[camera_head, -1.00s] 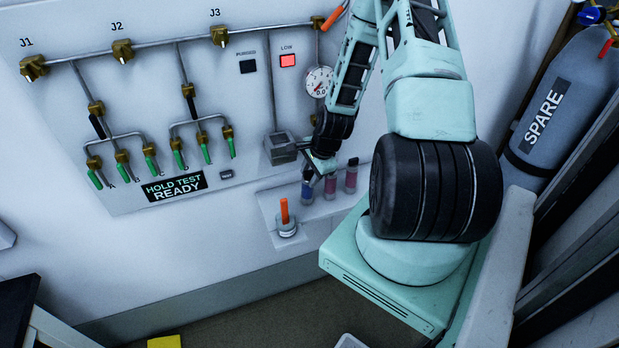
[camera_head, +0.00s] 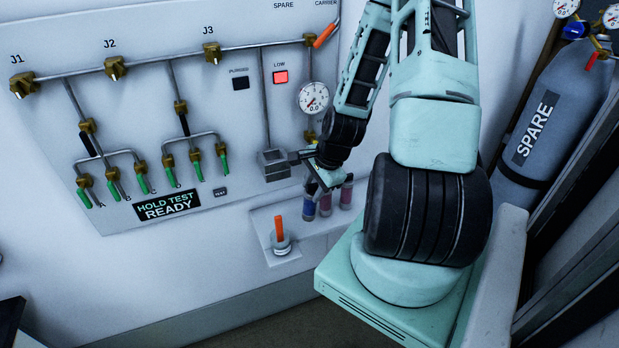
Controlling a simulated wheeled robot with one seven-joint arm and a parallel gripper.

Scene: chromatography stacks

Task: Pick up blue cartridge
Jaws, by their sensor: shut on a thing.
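The blue cartridge (camera_head: 309,207) stands upright at the left of a short row on a small wall shelf (camera_head: 260,222). My gripper (camera_head: 312,186) is at its top, shut on it. My fingers and wrist hide the upper part of the cartridge. I cannot tell whether its base is still in contact with the shelf.
Two reddish cartridges, one (camera_head: 326,204) and another (camera_head: 346,193), stand close to its right. An orange-topped post (camera_head: 280,236) is on the shelf at left. A grey block (camera_head: 274,163) juts from the wall panel just left of my wrist. A gauge (camera_head: 313,97) is above.

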